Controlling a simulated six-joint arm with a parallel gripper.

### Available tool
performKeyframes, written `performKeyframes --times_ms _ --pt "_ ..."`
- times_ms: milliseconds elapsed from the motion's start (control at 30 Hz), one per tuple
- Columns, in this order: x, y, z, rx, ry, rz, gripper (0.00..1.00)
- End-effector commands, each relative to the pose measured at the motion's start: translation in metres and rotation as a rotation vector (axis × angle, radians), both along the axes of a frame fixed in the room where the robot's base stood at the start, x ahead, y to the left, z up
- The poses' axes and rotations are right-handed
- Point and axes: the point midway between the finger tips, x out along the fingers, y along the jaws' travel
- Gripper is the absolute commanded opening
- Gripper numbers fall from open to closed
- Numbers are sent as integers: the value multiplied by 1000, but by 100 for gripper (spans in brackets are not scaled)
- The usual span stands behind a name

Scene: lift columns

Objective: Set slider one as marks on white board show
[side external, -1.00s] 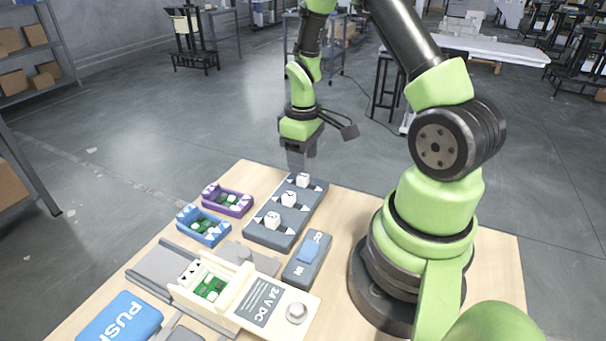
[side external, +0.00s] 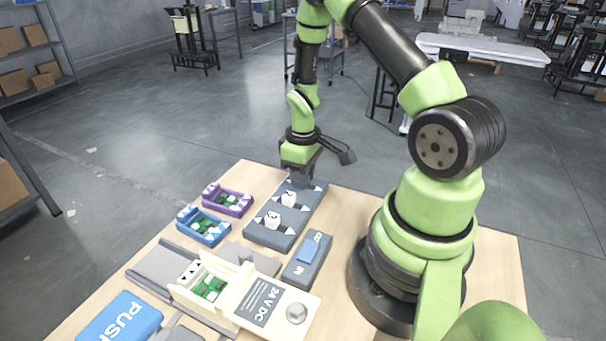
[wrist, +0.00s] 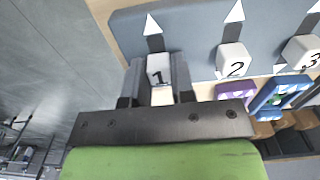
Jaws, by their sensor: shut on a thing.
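My gripper (side external: 299,176) is down at the far end of the grey slider panel (side external: 262,236). In the wrist view, my gripper (wrist: 160,80) is shut on slider one (wrist: 158,70), a white block marked 1, with one finger on each side. A white arrow lies on the panel beyond it. In the side view my gripper hides slider one. Slider two (side external: 289,198) and slider three (side external: 272,219) stand nearer the camera on the same panel. A small white board (side external: 190,271) with dark marks stands by the cream box; the marks are too small to read surely.
A purple tray (side external: 228,200) and a blue tray (side external: 203,226) lie left of the panel. A grey box with a blue switch (side external: 307,252), a cream 24V DC box (side external: 262,303) and a blue PUSH block (side external: 120,320) stand in front. Bare tabletop shows at the table's far left corner.

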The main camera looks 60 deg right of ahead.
Motion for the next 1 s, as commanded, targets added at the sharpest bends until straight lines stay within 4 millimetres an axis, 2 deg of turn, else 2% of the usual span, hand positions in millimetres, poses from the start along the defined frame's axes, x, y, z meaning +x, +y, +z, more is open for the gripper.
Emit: performKeyframes --times_ms 133,300,567,600,667,700,1000 --pt "4 0 0 0 0 1 0" --pt "20 0 0 1 0 0 0" --pt "22 0 0 -2 -6 0 0" --pt "23 0 0 -2 -7 0 33" --pt "22 0 0 -2 -6 0 46" --pt "22 0 0 -2 -5 0 49" --pt "21 0 3 -1 -2 0 49"
